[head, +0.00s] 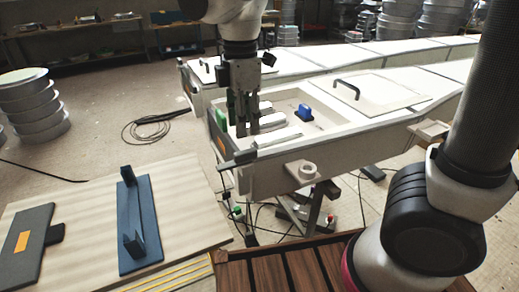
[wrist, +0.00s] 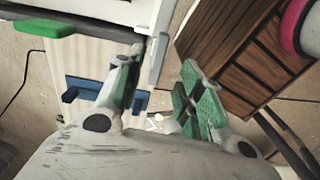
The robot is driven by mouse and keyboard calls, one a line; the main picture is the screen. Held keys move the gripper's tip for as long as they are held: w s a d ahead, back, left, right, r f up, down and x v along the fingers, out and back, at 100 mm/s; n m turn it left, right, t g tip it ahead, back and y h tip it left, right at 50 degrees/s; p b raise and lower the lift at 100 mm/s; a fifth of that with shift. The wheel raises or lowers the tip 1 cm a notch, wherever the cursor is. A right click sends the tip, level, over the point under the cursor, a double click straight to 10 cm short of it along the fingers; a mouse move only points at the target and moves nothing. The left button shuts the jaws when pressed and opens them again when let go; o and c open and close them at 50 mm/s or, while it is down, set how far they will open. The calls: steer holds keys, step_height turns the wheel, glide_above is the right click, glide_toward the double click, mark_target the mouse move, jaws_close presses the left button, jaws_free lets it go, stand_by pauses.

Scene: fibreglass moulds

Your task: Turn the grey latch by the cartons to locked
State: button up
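My gripper (head: 247,128) points down above the near left corner of the white mould (head: 345,135). In the wrist view its green-padded fingers (wrist: 165,95) stand apart with nothing between them. A dark grey bar (head: 239,158) lies at the mould's near left corner, just below and in front of the fingers; I cannot tell whether it is the grey latch or how it is set. A green piece (head: 221,118) sits on the mould's left edge; a green piece also shows in the wrist view (wrist: 45,28). A blue-handled piece (head: 303,113) stands inside the recess. I cannot make out cartons clearly.
A pale table (head: 190,200) at lower left bears a blue bracket (head: 140,222) with upright ends and a dark plate (head: 25,243) with an orange label. A slatted wooden top (head: 290,270) is in front. Cables lie on the floor below the mould.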

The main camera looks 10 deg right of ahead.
mark_target(245, 151)
steer(key=shift+d+f+n, duration=0.1)
steer(key=shift+f+n, duration=0.2)
steer(key=shift+f, duration=0.05)
step_height(245, 151, down, 7)
steer(key=shift+f, duration=0.1)
jaws_close()
